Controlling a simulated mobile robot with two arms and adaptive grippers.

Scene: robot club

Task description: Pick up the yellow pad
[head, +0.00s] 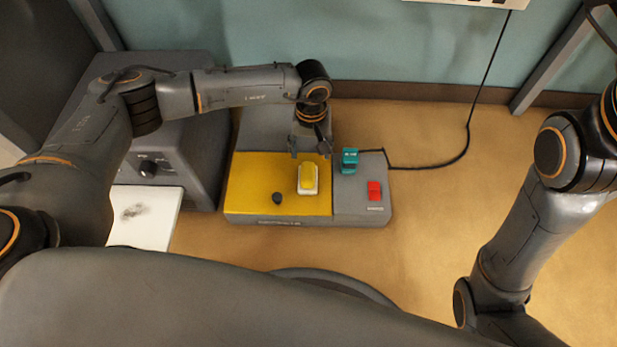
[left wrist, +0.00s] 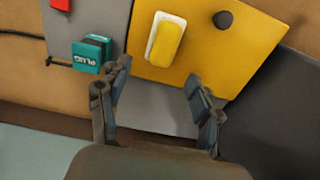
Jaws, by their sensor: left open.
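The yellow pad (head: 308,176) is a small rounded block on a white base, standing on the yellow panel (head: 250,185) of a grey device. It also shows in the left wrist view (left wrist: 167,44), upper middle, slightly tilted. My left gripper (head: 311,150) is open and empty, just behind the pad in the head view. In the left wrist view its two fingers (left wrist: 158,84) are spread apart, with the pad beyond their tips and not touched. My right arm shows at the right of the head view, but its gripper is out of the picture.
Right of the pad are a teal plug (head: 349,160) with a black cable and a red switch (head: 374,190). A dark knob (head: 277,198) stands left of the pad. A grey box (head: 185,150) and a white sheet (head: 150,215) lie further left. Bare tabletop (head: 430,200) is free to the right.

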